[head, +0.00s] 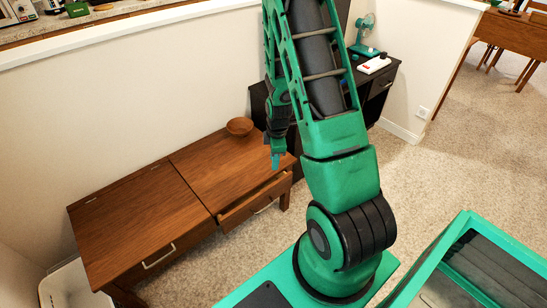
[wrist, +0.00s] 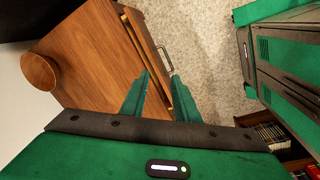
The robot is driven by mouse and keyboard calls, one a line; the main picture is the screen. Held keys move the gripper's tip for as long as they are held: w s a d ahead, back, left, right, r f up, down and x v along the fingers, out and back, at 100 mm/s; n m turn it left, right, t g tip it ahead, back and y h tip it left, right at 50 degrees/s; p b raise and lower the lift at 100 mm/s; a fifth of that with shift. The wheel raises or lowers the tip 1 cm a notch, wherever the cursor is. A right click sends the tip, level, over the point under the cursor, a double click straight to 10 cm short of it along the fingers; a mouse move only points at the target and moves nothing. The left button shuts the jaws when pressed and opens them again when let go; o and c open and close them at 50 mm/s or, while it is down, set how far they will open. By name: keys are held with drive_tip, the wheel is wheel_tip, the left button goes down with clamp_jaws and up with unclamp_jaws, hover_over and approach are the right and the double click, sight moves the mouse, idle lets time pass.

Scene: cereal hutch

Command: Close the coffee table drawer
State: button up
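The wooden coffee table (head: 140,213) stands along the white wall at the left in the head view. Its right-hand drawer (head: 257,200) is pulled partly out, and its other drawer front with a pale handle (head: 158,256) looks shut. My gripper (head: 276,160) points down over the table's right end, near the open drawer. In the wrist view the table (wrist: 95,65) fills the left, with the open drawer (wrist: 150,62) and its handle (wrist: 165,58) beyond my fingers. My gripper (wrist: 160,83) shows two green fingers apart with nothing between them.
A wooden bowl (head: 239,126) sits on the table's back right corner. A dark desk (head: 378,86) with a green fan (head: 366,34) stands behind my arm. Carpet (head: 225,262) in front of the table is clear up to my base.

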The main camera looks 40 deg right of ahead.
drive_tip(key=shift+s+r+m, duration=0.25)
drive_tip(key=shift+r+m, duration=0.05)
drive_tip(key=shift+r, duration=0.55)
drive_tip(key=shift+f, duration=0.25)
clamp_jaws()
drive_tip(key=n+t+y, duration=0.4)
drive_tip(key=n+y, duration=0.1)
drive_tip(key=n, duration=0.1)
approach(246, 208)
drive_tip(key=shift+x, duration=2.2)
